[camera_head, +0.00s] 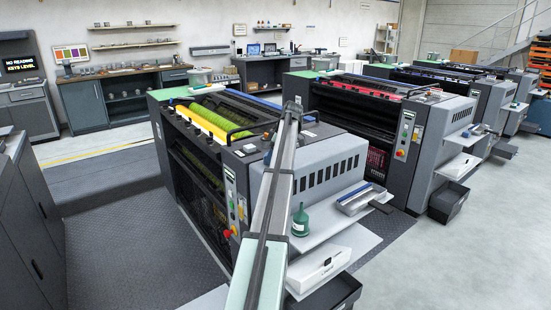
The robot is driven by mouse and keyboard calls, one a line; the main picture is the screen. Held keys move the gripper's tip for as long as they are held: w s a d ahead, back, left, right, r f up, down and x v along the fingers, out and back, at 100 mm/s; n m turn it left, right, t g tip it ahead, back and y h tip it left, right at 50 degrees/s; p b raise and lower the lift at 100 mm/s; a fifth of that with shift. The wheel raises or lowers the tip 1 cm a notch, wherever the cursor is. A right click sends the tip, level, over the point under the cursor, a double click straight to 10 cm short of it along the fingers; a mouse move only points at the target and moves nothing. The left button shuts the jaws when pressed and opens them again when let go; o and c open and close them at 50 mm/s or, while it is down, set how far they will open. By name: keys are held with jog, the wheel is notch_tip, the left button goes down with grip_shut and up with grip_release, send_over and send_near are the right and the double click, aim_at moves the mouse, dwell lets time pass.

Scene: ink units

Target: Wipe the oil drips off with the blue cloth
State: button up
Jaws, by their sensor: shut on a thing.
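My arm rises from the bottom middle across the nearest ink unit (325,160), and its far end is above the top of that unit. My gripper cannot be made out; the arm's own links seem to hide it. I cannot pick out the blue cloth for certain. No oil drips can be told apart at this size. The nearest unit has a yellow bar (203,122) and yellow-green rollers (228,112) along its open top. A green can with a narrow spout (300,222) stands on its lower side shelf.
A grey tray (362,198) sits on the shelf right of the green can. A white box (318,268) and a dark bin (335,296) are below. More units stand behind to the right. Grey floor (470,250) is free at right; benches (125,95) line the back wall.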

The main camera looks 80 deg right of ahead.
jog(key=shift+w+d, duration=0.9)
jog(key=shift+d, duration=0.05)
jog(key=shift+w+d+r, duration=0.25)
jog(key=shift+d+r, duration=0.05)
jog(key=shift+r, duration=0.05)
jog(key=shift+c, duration=0.3)
jog(key=shift+s+d, duration=0.2)
jog(key=shift+s, duration=0.05)
jog(key=shift+c, duration=0.9)
jog(key=shift+s+a+f, duration=0.1)
jog(key=shift+s+a, duration=0.4)
jog(key=shift+a, duration=0.2)
jog(key=shift+s+a, duration=2.15)
jog(key=shift+w+d, duration=2.8)
jog(key=shift+d, duration=0.05)
notch_tip(320, 180, up, 8)
jog(key=shift+s+a+f, duration=0.1)
jog(key=shift+a+f, duration=0.05)
jog(key=shift+f, duration=0.1)
